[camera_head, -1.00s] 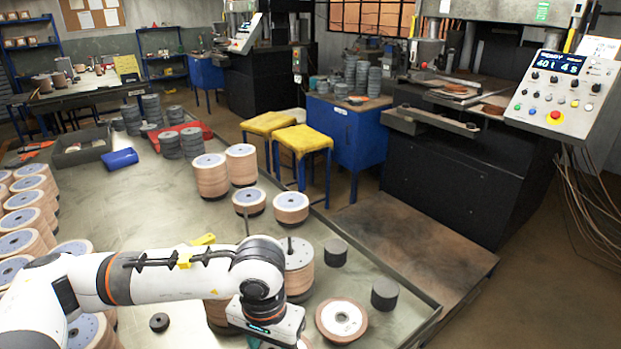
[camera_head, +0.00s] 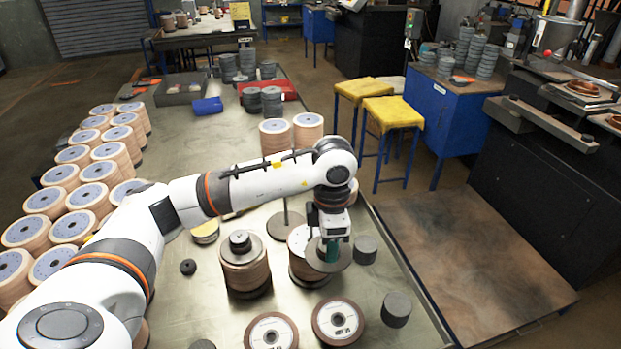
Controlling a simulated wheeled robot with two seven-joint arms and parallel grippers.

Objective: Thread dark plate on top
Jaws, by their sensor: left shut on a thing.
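My left gripper (camera_head: 332,249) points down and is shut on a round dark plate (camera_head: 318,263). The plate is roughly level, over or against the right-hand stack of tan flap discs (camera_head: 300,272). I cannot tell whether it touches that stack, because the gripper and plate hide part of its top. To the left, another stack of tan discs (camera_head: 246,277) has a dark plate and a small dark knob (camera_head: 240,241) on top. A bare upright rod on a round base (camera_head: 285,226) stands behind the two stacks. My right gripper is not in view.
Two labelled discs (camera_head: 337,321) lie in front. Dark cylinders (camera_head: 396,310) stand at right, near the table's raised edge. Rows of disc stacks (camera_head: 47,202) fill the left side. Two more stacks (camera_head: 275,137) stand behind my arm. A small dark ring (camera_head: 188,267) lies on bare tabletop.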

